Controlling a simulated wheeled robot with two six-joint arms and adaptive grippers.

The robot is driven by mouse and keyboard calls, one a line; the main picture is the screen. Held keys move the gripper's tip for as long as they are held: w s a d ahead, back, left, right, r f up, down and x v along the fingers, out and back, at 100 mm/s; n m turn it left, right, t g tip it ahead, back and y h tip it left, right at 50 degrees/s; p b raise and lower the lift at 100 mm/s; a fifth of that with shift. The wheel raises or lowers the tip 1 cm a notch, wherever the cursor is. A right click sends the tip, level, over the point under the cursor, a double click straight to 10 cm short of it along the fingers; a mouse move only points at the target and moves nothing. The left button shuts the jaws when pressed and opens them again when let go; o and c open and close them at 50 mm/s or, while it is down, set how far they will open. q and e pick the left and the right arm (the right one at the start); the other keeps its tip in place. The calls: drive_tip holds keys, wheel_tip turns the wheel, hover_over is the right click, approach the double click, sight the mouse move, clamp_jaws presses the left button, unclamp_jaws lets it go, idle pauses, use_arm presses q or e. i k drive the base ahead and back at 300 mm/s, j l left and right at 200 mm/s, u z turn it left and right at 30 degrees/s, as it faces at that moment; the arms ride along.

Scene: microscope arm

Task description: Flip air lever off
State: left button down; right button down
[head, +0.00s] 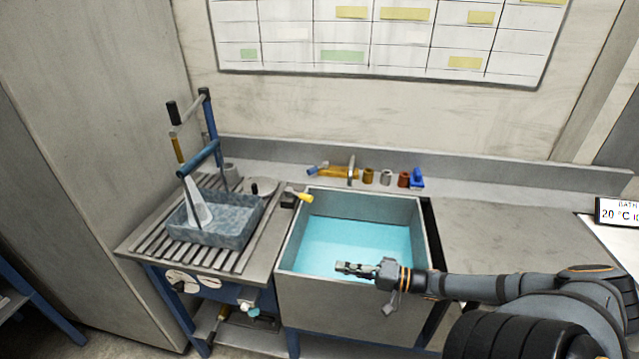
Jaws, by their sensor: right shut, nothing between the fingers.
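A small lever with a yellow tip (303,197) sits on a dark block at the left rim of the basin, its tip pointing right toward the water. It may be the air lever, but no label is readable. My right gripper (350,268) is shut and empty, over the front part of the water-filled basin (352,311). It points left and is apart from the lever, below and to the right of it in the picture. My left gripper is not in view.
A slatted rack (240,255) left of the basin holds a blue-grey tray (212,236) and a tall blue frame (207,115). Small fittings (386,178) line the back ledge. A display (618,212) stands right. The counter (490,225) right of the basin is clear.

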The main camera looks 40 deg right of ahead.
sight(289, 192)
drive_tip(key=i+l, duration=0.35)
drive_tip(key=l, duration=0.15)
drive_tip(key=i+l, duration=0.4)
drive_tip(key=l, duration=0.1)
